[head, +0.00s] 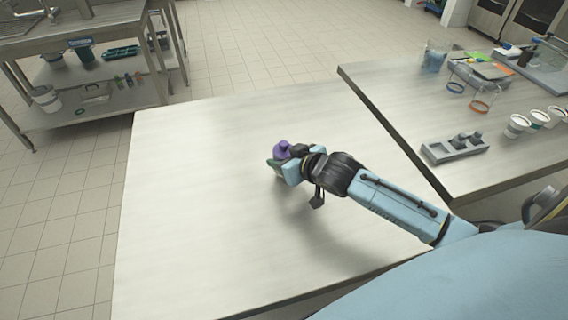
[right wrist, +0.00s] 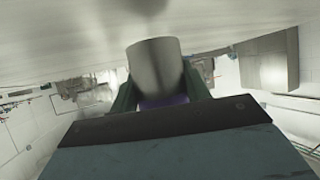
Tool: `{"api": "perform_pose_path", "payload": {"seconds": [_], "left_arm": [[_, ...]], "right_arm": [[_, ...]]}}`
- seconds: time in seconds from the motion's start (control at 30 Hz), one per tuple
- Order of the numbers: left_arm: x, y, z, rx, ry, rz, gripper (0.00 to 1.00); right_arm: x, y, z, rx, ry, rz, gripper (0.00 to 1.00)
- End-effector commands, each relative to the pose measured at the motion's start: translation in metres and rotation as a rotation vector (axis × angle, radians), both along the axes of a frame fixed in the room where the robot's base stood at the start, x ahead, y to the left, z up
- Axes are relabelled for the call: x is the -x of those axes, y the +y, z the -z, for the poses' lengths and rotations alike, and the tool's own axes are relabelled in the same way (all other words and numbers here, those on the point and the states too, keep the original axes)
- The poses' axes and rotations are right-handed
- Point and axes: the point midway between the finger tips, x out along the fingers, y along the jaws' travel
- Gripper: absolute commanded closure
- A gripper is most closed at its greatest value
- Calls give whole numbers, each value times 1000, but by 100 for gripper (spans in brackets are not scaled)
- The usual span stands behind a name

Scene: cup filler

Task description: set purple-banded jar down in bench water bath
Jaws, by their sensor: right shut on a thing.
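My right gripper (head: 280,163) is over the pale table, shut on the purple-banded jar. In the head view the purple part of the jar (head: 284,149) shows above the fingers, and the rest is mostly hidden. In the right wrist view the jar is a plain grey cylinder (right wrist: 155,66) between two dark green fingers, with purple (right wrist: 163,101) showing at the gripper. I cannot tell how far it is from the tabletop. I cannot clearly make out a bench water bath; a shallow grey-blue container (head: 545,72) at the far right may be it. My left gripper is not in view.
The near table (head: 190,200) is otherwise bare. Across a narrow gap, the right-hand table holds a grey block with wells (head: 455,148), several white cups (head: 517,126), a glass vessel with blue contents (head: 433,60) and ring stands. A metal shelf unit (head: 90,110) stands far left.

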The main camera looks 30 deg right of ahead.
Motion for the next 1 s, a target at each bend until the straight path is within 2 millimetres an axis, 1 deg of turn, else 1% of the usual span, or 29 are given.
{"api": "perform_pose_path", "payload": {"seconds": [0.03, 0.1, 0.37, 0.47, 0.5, 0.63, 0.67, 0.9, 1.0], "left_arm": [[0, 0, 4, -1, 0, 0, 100], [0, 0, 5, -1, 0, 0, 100], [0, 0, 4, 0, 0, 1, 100], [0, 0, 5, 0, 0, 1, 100], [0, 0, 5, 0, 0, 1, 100], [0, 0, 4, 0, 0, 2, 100], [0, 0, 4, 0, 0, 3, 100], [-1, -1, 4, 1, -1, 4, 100], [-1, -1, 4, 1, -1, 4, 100]], "right_arm": [[0, 0, 10, -1, 0, 0, 80], [0, 0, 17, -1, -1, 0, 80], [0, 0, 17, -1, -3, -1, 80], [0, 0, 20, 0, -2, 0, 80], [0, 0, 21, 0, 0, 0, 51], [0, 0, 20, 0, 0, 0, 34], [0, 0, 20, 0, 0, 0, 31], [0, 0, 20, 0, 0, 0, 31], [0, 0, 16, 0, -2, -1, 31]]}}
